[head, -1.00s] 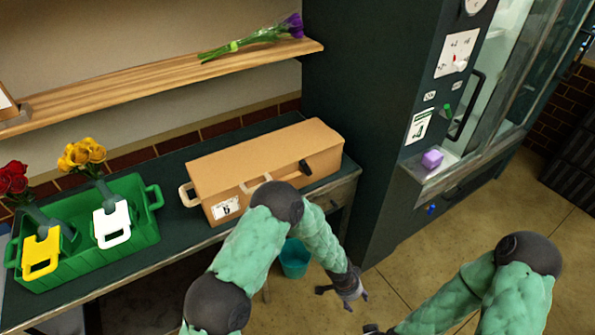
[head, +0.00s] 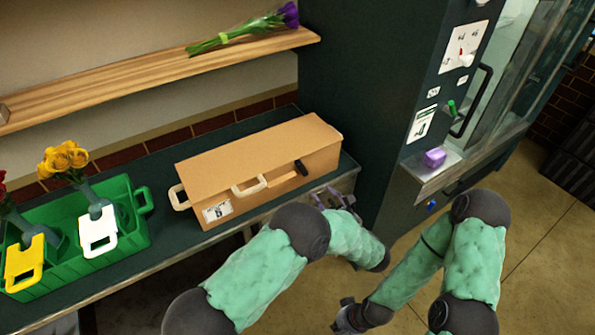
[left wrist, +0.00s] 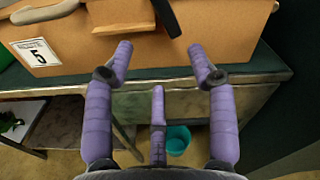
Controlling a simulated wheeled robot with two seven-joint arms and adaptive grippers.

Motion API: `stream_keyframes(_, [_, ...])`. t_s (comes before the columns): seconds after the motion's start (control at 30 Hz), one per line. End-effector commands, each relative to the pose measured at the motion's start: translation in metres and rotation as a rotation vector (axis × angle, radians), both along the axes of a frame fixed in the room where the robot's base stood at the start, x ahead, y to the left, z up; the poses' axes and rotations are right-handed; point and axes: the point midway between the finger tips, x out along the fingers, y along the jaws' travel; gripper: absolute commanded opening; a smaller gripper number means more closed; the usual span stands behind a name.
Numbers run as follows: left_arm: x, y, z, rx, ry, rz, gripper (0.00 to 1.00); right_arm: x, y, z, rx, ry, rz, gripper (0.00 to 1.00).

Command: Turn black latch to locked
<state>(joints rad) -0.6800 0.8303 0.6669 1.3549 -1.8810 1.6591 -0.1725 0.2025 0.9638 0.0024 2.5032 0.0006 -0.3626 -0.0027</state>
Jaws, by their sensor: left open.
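The black latch (head: 301,168) is on the front face of the tan box (head: 235,165), near its right end and just under the lid edge. In the left wrist view the latch (left wrist: 168,17) is a slanted dark bar at the top, cut by the frame edge. My left gripper (head: 335,197) is open, in front of the box's lower right part. Its purple fingers (left wrist: 157,62) point at the box below the latch, with nothing between them and apart from the latch. My right gripper (head: 347,318) is low at the bottom; its finger state is unclear.
The box stands on a dark counter (head: 160,247) with a drawer below. A green crate (head: 130,240) with yellow and white tags and flowers is at left. A tall dark cabinet (head: 385,110) stands close on the right. A teal bucket (left wrist: 178,138) is below the counter.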

Motion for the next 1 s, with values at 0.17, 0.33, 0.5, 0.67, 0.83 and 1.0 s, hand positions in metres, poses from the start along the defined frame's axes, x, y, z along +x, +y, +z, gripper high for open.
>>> stream_keyframes(0.17, [0.006, 0.0, 0.009, 0.018, -0.037, -0.01, 0.57, 0.0, 0.0, -0.002, 0.0, 0.0, 0.0, 0.0])
stream_keyframes(0.33, [0.025, 0.015, 0.007, 0.017, -0.033, -0.007, 0.57, 0.0, 0.0, -0.008, 0.0, 0.0, 0.0, 0.0])
stream_keyframes(0.5, [0.051, 0.033, 0.007, 0.015, -0.033, -0.007, 0.57, 0.0, 0.0, -0.014, 0.0, 0.0, 0.0, 0.0])
stream_keyframes(0.67, [0.07, 0.048, 0.007, 0.015, -0.032, -0.007, 0.57, 0.0, 0.0, -0.019, 0.0, 0.0, 0.0, 0.0])
stream_keyframes(0.83, [0.083, 0.056, 0.007, 0.015, -0.031, -0.009, 0.57, 0.0, 0.0, -0.022, 0.0, 0.0, 0.0, 0.0])
stream_keyframes(1.0, [0.088, 0.06, 0.008, 0.015, -0.031, -0.009, 0.57, 0.0, 0.0, -0.023, 0.0, 0.0, 0.0, 0.0])
